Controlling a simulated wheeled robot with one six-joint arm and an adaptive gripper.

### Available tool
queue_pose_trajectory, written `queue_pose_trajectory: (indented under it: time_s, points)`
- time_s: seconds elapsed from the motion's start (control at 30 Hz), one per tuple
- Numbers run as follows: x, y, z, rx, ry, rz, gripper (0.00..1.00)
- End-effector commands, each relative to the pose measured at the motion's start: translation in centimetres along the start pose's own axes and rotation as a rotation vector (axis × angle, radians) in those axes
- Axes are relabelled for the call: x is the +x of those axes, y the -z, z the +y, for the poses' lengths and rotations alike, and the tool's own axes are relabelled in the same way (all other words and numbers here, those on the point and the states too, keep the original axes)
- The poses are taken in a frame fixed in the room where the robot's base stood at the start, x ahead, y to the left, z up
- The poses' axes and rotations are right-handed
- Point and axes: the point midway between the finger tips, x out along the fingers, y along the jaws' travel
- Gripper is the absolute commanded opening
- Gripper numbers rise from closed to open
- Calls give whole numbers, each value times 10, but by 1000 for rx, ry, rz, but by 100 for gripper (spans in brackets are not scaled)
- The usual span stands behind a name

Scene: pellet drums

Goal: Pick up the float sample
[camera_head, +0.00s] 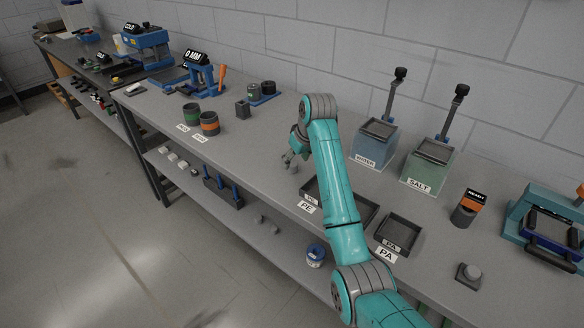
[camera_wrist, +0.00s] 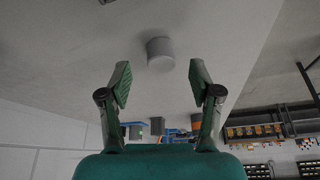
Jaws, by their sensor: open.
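My gripper (camera_wrist: 160,82) is open and empty, its two green-padded fingers spread wide. It also shows in the head view (camera_head: 291,160), low over the middle of the bench. In the wrist view a small plain grey cylinder (camera_wrist: 160,53) rests on the bench top, just beyond the fingertips and between their lines; it appears apart from both fingers. No label shows on it, so I cannot confirm it is the float sample. In the head view I cannot clearly separate it from my gripper.
Right of my arm stand the blue water tank (camera_head: 374,149) and green salt tank (camera_head: 427,168). The PA tray (camera_head: 399,235) is near the front edge; my arm partly hides the PE tray (camera_head: 309,191). Green-banded (camera_head: 192,114) and orange-banded (camera_head: 210,123) drums stand left. Bench between is clear.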

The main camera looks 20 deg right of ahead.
Motion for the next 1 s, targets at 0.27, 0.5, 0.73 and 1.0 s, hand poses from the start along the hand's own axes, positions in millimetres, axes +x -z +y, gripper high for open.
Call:
queue_pose_trajectory:
  time_s: [0.27,0.5,0.73,1.0]
  points:
    - [32,0,-2,0,0,-1,63]
    - [34,1,-1,0,0,0,63]
    - [34,0,-1,0,0,0,13]
    - [34,0,-1,0,0,0,9]
